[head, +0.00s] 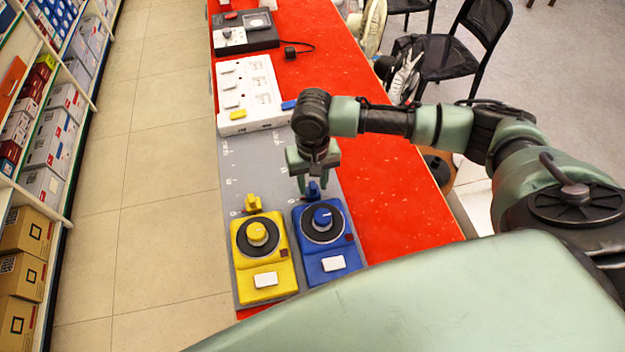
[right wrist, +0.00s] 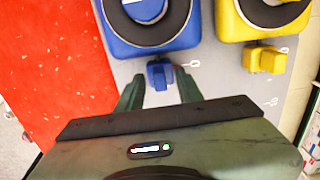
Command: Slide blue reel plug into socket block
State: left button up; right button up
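The blue reel (head: 334,258) stands on a grey mat, and its blue plug (head: 313,191) sits just beyond it. In the right wrist view the blue plug (right wrist: 160,74) lies between the tips of my right gripper (right wrist: 159,77), with gaps on both sides. The right gripper (head: 314,177) is open, pointing down over the plug, and partly hides it in the head view. The white socket block (head: 262,88) lies farther up the counter, with a yellow part and a blue part at its near end. My left gripper is out of view.
A yellow reel (head: 267,275) with its yellow plug (head: 253,203) stands left of the blue one. A dark device (head: 246,38) with a cable lies beyond the socket block. Bare grey mat (head: 240,160) lies between the plugs and the block. The red counter edges drop off at both sides.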

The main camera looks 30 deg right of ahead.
grip_shut()
dwell(1.4)
